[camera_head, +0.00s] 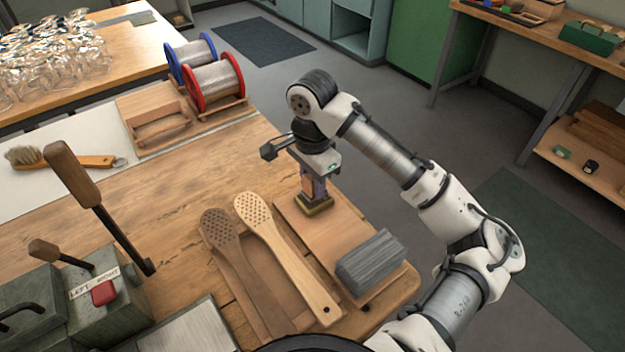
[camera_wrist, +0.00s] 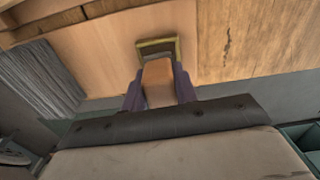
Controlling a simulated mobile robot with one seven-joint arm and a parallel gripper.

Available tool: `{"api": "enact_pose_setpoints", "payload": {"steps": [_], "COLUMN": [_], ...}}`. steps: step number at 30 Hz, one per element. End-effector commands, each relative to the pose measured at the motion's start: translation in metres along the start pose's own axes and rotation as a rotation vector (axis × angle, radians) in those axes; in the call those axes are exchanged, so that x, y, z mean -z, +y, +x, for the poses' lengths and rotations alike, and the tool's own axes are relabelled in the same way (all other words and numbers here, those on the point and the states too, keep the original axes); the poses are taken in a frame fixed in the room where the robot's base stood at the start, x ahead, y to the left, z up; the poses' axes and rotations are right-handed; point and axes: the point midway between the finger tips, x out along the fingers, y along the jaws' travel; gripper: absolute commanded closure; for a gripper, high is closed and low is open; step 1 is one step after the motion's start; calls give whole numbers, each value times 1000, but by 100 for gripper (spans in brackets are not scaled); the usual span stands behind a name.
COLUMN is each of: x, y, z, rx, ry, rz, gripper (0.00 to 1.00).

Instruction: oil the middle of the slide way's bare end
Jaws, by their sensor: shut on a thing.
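My gripper (camera_head: 314,188) points down over a wooden board (camera_head: 290,215) on the bench. It is shut on a brown block (camera_wrist: 158,82) with a brass-coloured, dark-faced foot (camera_head: 315,205). This foot is at or just above the board's far end; I cannot tell if it touches. In the wrist view the block sits between the two purplish fingers, and the foot's rim shows beyond it. A flat grey metal surface (camera_head: 190,330) at the bottom left, beside the green machine (camera_head: 105,315), may be the slide way; it is cut off by the picture edge.
A grey bristle bundle (camera_head: 370,262) lies on the board's near end. Two perforated wooden brush blanks (camera_head: 280,250) (camera_head: 235,265) lie left of it. A tall wooden-handled lever (camera_head: 100,205) rises from the machine. Wire spools (camera_head: 215,80) stand at the back. Bare bench lies between the lever and blanks.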

Motion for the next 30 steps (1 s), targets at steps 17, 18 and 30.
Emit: {"api": "enact_pose_setpoints", "payload": {"steps": [17, 18, 30], "x": [0, 0, 0], "y": [0, 0, 0], "z": [6, 6, 10], "rx": [0, 0, 0], "ry": [0, 0, 0], "rz": [0, 0, 0], "gripper": [90, 90, 90]}}
